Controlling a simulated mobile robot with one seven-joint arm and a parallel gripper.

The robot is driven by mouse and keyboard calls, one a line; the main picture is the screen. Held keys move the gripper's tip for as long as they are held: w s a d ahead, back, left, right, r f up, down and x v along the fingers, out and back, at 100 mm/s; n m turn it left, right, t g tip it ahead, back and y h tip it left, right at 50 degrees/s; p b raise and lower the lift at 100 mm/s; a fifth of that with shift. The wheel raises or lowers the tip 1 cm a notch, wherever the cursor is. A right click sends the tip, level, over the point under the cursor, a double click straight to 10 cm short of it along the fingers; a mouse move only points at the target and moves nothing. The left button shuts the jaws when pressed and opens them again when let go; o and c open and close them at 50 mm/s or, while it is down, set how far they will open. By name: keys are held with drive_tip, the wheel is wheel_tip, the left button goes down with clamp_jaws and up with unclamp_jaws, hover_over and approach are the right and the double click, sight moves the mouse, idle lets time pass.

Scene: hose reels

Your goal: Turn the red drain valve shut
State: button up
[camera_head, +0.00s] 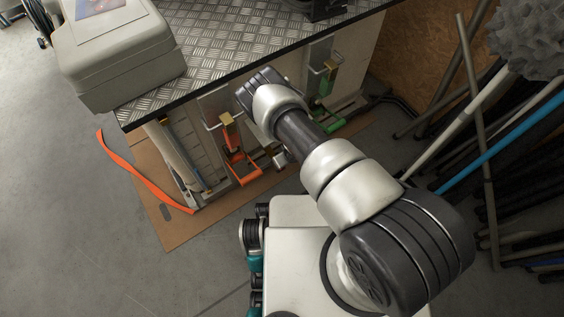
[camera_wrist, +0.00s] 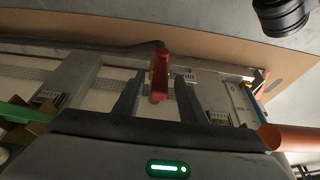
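In the wrist view a red valve handle (camera_wrist: 161,64) stands out from a pale metal frame. My gripper (camera_wrist: 159,80) is open, with one dark finger on each side of the red handle. A gap shows between the handle and each finger. The handle's lower end lies between the fingers, and its far end reaches past the fingertips. In the head view my arm reaches down in front of the bench, and its links hide the gripper and most of the area around the red handle.
A green handle (camera_head: 325,83) is to the right and an orange handle (camera_head: 229,131) to the left, under the metal-plate bench top (camera_head: 215,45). A grey case (camera_head: 118,55) sits on the bench. Pipes (camera_head: 470,110) lean at the right. Open floor (camera_head: 70,220) lies left.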

drive_tip(key=shift+x, duration=0.8)
